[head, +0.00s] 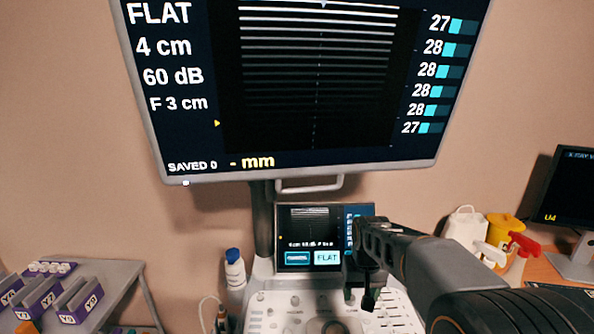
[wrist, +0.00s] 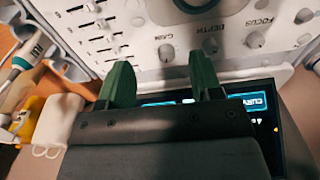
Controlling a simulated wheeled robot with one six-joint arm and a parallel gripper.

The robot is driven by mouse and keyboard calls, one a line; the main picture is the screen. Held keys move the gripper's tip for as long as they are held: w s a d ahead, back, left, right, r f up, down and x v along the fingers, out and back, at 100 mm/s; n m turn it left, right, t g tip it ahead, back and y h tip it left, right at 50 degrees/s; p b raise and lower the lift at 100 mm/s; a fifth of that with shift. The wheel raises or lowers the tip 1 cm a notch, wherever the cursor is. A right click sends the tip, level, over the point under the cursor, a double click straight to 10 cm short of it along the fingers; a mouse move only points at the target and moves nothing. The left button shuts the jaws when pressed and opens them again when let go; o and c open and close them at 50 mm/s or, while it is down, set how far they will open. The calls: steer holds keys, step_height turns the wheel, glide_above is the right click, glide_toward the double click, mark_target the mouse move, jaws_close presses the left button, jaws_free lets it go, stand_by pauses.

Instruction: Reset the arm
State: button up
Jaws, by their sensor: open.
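My gripper (head: 369,290) reaches in from the lower right in the head view, in front of the ultrasound console (head: 262,310). In the wrist view my gripper (wrist: 160,78) shows two green fingers set apart with nothing between them. They are over the control panel (wrist: 135,30), near knobs marked GAIN, DEPTH and FOCUS. I cannot tell whether the fingertips touch the panel. The small touch screen (head: 310,240) stands behind my gripper and is partly hidden by it; it reads FLAT.
A large monitor (head: 300,172) hangs above the console. A bottle with a blue cap (head: 235,272) stands at its left. A grey table (head: 118,280) with purple-labelled holders is at far left. A white jug (head: 465,228), a yellow container (head: 503,229) and spray bottles stand right, near another screen (head: 570,200).

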steer(key=s+r+t+p, duration=0.1)
steer(key=s+r+t, duration=0.2)
steer(key=s, duration=1.3)
steer(key=shift+r, duration=0.15)
